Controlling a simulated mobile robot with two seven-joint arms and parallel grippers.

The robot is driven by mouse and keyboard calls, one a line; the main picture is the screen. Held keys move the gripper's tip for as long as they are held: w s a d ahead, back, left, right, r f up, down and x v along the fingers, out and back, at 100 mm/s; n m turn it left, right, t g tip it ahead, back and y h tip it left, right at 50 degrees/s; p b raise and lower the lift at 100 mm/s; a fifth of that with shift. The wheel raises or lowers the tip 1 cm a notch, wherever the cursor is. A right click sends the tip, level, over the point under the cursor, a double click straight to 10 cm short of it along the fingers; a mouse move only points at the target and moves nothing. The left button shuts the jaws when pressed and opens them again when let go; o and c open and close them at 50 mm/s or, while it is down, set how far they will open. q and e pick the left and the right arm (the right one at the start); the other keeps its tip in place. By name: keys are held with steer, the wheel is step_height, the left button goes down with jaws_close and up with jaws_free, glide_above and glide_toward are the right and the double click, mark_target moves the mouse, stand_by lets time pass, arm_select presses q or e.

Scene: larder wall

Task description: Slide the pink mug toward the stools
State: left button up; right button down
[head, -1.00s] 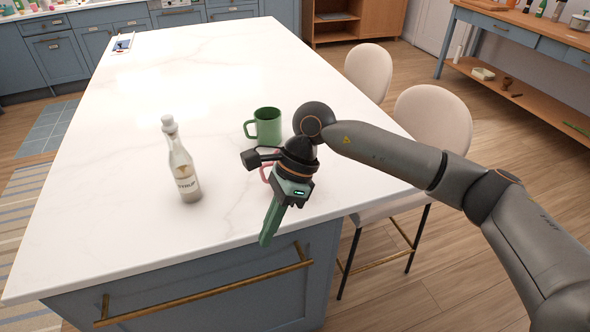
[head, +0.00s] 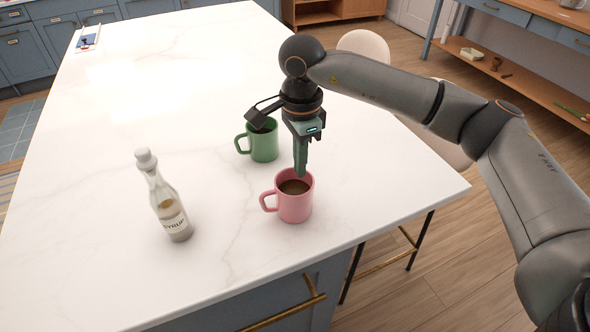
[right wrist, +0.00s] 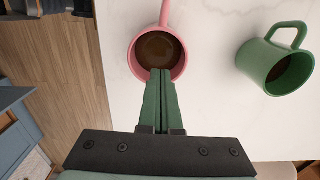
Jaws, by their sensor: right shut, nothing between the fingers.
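The pink mug (head: 295,204) stands upright on the white island near its front edge, with dark liquid inside and its handle to the left. It also shows in the right wrist view (right wrist: 172,71). My right gripper (head: 301,172) points down at the far side of the pink mug's rim, its green fingers shut and empty. In the right wrist view the fingertips (right wrist: 160,72) overlap the mug's rim; I cannot tell whether they touch it. The stools (head: 364,44) stand along the island's right side, partly hidden by my right arm. My left gripper is not in view.
A green mug (head: 263,143) with dark liquid stands just behind and left of the pink mug. A syrup bottle (head: 170,208) stands farther left. The white countertop (head: 390,190) is clear to the pink mug's right, up to its edge.

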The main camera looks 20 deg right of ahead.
steer(key=f, duration=0.5)
steer(key=f+p, duration=0.1)
steer(key=f, duration=0.2)
steer(key=shift+s+f, duration=0.1)
steer(key=shift+s, duration=0.15)
steer(key=shift+f, duration=0.5)
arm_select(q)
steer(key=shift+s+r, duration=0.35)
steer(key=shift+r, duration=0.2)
arm_select(e)
steer(key=shift+w, duration=0.1)
steer(key=shift+d, duration=0.45)
steer(key=d+b, duration=0.1)
steer(key=d, duration=0.5)
steer(key=d+b, duration=0.2)
steer(key=d, duration=0.4)
steer(key=shift+w+d, duration=0.2)
steer(key=shift+d, duration=0.6)
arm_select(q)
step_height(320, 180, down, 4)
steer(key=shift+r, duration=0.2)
